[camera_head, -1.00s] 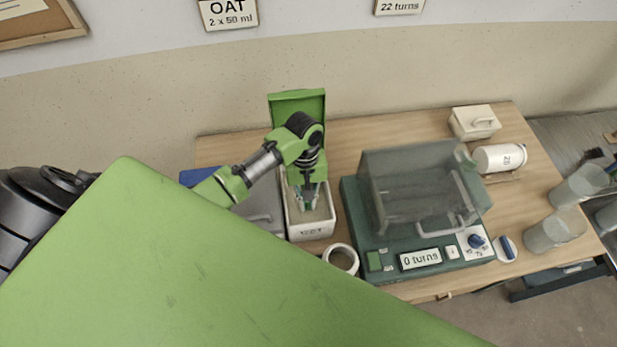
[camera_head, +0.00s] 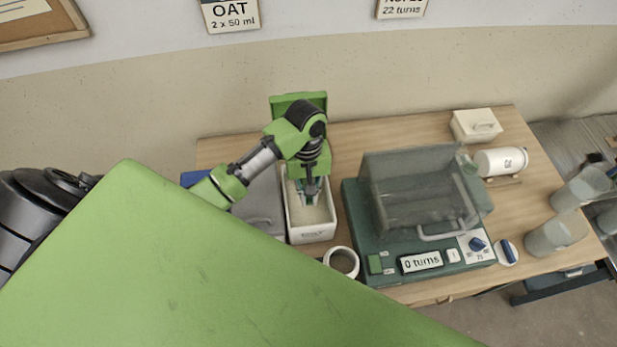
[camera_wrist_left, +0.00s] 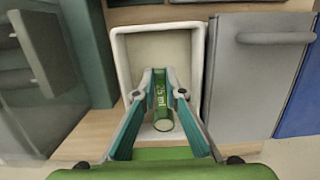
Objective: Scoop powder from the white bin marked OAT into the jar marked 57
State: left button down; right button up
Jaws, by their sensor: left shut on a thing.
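The white bin marked OAT (camera_head: 311,236) stands on the table with pale powder inside and its green lid (camera_head: 298,103) raised at the back. My left gripper (camera_head: 311,193) points down into the bin. In the left wrist view the left gripper (camera_wrist_left: 160,95) is shut on a green scoop (camera_wrist_left: 160,93) with partly readable "ml" lettering. The scoop is over or in the bin, whose rim (camera_wrist_left: 119,70) surrounds it; its depth in the powder is unclear. A white open jar (camera_head: 341,262) stands front right of the bin; no number is readable on it. My right gripper is not in view.
A green machine (camera_head: 421,259) with a clear cover and a "0 turns" display stands right of the bin. A grey lidded bin (camera_head: 262,212) is close on its left. A white jar (camera_head: 500,161) lies on its side behind right, near clear containers (camera_head: 548,236).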

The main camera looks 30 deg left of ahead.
pick_arm(q)
jog(key=shift+s+d+r, duration=0.1)
jog(key=shift+r, duration=0.65)
jog(key=shift+s+d+r, duration=0.1)
jog(key=shift+r, duration=0.65)
jog(key=s+d+r+t+y, duration=0.1)
jog(key=s+d+r, duration=0.2)
jog(key=s+r, duration=0.1)
jog(key=shift+t, duration=0.3)
